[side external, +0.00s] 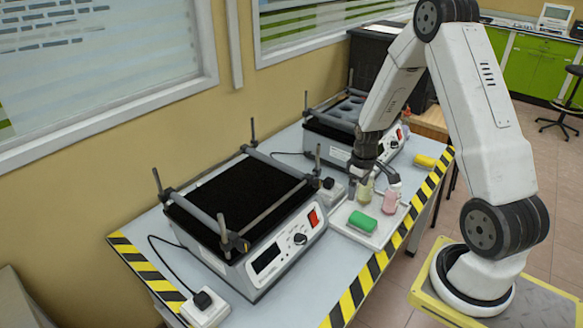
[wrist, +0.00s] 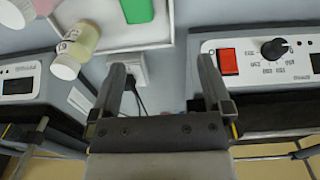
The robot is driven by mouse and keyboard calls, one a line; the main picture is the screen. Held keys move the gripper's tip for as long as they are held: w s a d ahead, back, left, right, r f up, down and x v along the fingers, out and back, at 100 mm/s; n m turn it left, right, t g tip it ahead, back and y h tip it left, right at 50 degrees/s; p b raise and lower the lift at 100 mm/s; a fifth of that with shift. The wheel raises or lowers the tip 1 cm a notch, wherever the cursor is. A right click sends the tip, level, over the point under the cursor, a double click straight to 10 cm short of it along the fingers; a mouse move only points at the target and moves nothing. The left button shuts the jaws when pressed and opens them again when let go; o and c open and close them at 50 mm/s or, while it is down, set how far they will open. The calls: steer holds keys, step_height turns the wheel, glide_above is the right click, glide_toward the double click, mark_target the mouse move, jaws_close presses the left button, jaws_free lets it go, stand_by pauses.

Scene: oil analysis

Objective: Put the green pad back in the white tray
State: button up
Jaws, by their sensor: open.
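The green pad (side external: 362,222) lies on the white tray (side external: 348,235), towards its left part in the side view. In the wrist view the pad (wrist: 137,10) shows only partly at the top edge, inside the tray's rim (wrist: 150,42). My gripper (side external: 374,184) is above the table near the far end of the tray, apart from the pad. In the wrist view its two fingers (wrist: 162,85) are spread with nothing held between them; a white power socket and cable show beyond the gap.
A yellowish bottle (side external: 365,191) and a pink bottle (side external: 390,203) stand close to my gripper. A shaker (side external: 250,215) with corner posts is at left, another (side external: 350,115) behind. A yellow object (side external: 425,161) lies near the striped table edge (side external: 400,233).

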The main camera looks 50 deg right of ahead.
steer(key=s+a+r, duration=0.1)
steer(key=a+r, duration=0.3)
steer(key=a, duration=0.3)
steer(key=s+a+r+t, duration=0.1)
steer(key=s+a+r, duration=0.1)
steer(key=a, duration=0.6)
steer(key=s+a+r+t, duration=0.1)
steer(key=a+r, duration=0.4)
steer(key=a, duration=0.3)
steer(key=shift+s+r, duration=0.3)
steer(key=shift+r, duration=0.05)
